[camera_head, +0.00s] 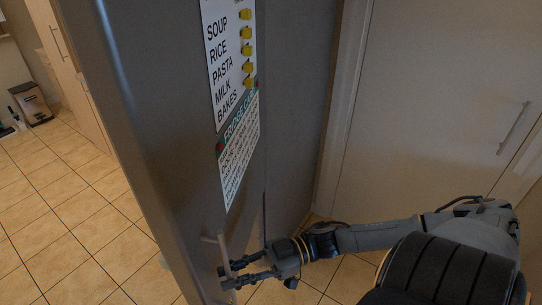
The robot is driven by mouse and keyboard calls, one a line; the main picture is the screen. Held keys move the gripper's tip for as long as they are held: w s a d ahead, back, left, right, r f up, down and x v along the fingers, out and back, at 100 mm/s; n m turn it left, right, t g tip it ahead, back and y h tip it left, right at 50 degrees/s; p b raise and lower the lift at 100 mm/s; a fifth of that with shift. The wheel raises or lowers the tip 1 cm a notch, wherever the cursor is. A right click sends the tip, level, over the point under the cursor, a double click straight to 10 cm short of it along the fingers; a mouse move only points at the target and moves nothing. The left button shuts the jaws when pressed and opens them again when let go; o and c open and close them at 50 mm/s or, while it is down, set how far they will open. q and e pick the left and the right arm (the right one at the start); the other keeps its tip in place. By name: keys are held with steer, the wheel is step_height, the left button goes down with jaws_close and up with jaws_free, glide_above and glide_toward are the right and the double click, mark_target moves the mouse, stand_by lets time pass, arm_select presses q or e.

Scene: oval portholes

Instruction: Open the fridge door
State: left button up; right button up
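The grey fridge (295,110) fills the middle of the head view. Its front is seen at a steep slant. A dark vertical line runs down its lower part, right of the papers. A slim pale handle (221,250) stands out low on the front. My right gripper (225,277) reaches in from the right, with its fingertips at the handle's lower end. Two fingers show a small space apart. I cannot tell whether they are closed on the handle or only beside it. My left gripper is not in view.
A food list (228,60) with yellow markers and a printed sheet (238,150) are on the fridge. A white cabinet door (430,110) with a bar handle stands at the right. Tiled floor (60,215) is clear at the left, with a bin (31,104) farther back.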

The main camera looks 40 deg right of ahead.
steer(key=v, duration=1.1)
steer(key=shift+w, duration=0.1)
steer(key=w+d+f+m+t+h+b, duration=0.1)
steer(key=w+d+f+m+t+h, duration=0.15)
steer(key=d+f+h, duration=0.5)
steer(key=w+d+f+m+t+h, duration=0.1)
steer(key=d+f+m+t+h, duration=0.3)
steer(key=f, duration=0.7)
steer(key=s+d+f+m+g+h+b, duration=0.1)
steer(key=s+d+f+m+h, duration=0.15)
steer(key=f, duration=0.65)
steer(key=s+d+f+m+g+h, duration=0.1)
steer(key=s+d+f+g+h, duration=0.15)
steer(key=f, duration=0.55)
steer(key=s+a+f+m+g, duration=0.1)
steer(key=s+a+f+g, duration=0.1)
steer(key=s+a+f, duration=0.35)
steer(key=s+a+f+g, duration=0.25)
steer(key=s+f, duration=0.35)
steer(key=f, duration=0.3)
steer(key=s+a+f+g, duration=0.2)
steer(key=s+a+f, duration=0.1)
steer(key=s+a, duration=0.2)
steer(key=s+a+f+g+b, duration=0.1)
steer(key=s+a+f, duration=0.3)
steer(key=a, duration=0.5)
steer(key=shift+s+a+g, duration=0.25)
steer(key=shift+s+g, duration=0.3)
steer(key=shift+g, duration=0.1)
